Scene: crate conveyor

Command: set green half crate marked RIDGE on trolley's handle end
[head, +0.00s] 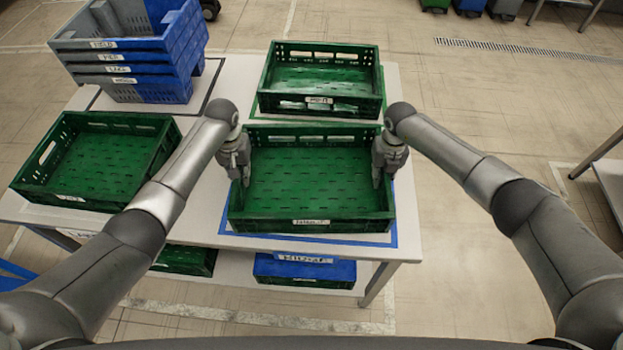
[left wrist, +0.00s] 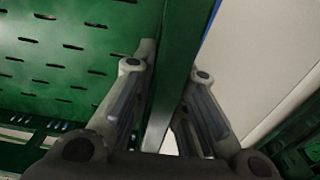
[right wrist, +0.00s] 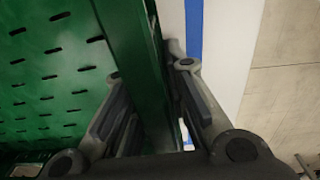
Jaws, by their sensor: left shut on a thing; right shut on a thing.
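A green half crate (head: 311,224) stands in front of me on the table, over a blue outlined area. Its front label is too blurred to read surely. My left gripper (head: 240,172) is shut on its left wall, and my right gripper (head: 382,172) is shut on its right wall. In the left wrist view the fingers (left wrist: 160,110) straddle the green wall (left wrist: 185,60). In the right wrist view the fingers (right wrist: 155,115) do the same on the other wall (right wrist: 130,60). The crate looks empty and level. I cannot make out a trolley for certain.
Another green crate (head: 318,108) sits just behind, and one (head: 75,200) lies at the left on the white table (head: 405,225). A stack of blue crates (head: 180,50) stands at the back left. A blue crate (head: 305,272) and a green one (head: 186,262) sit below.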

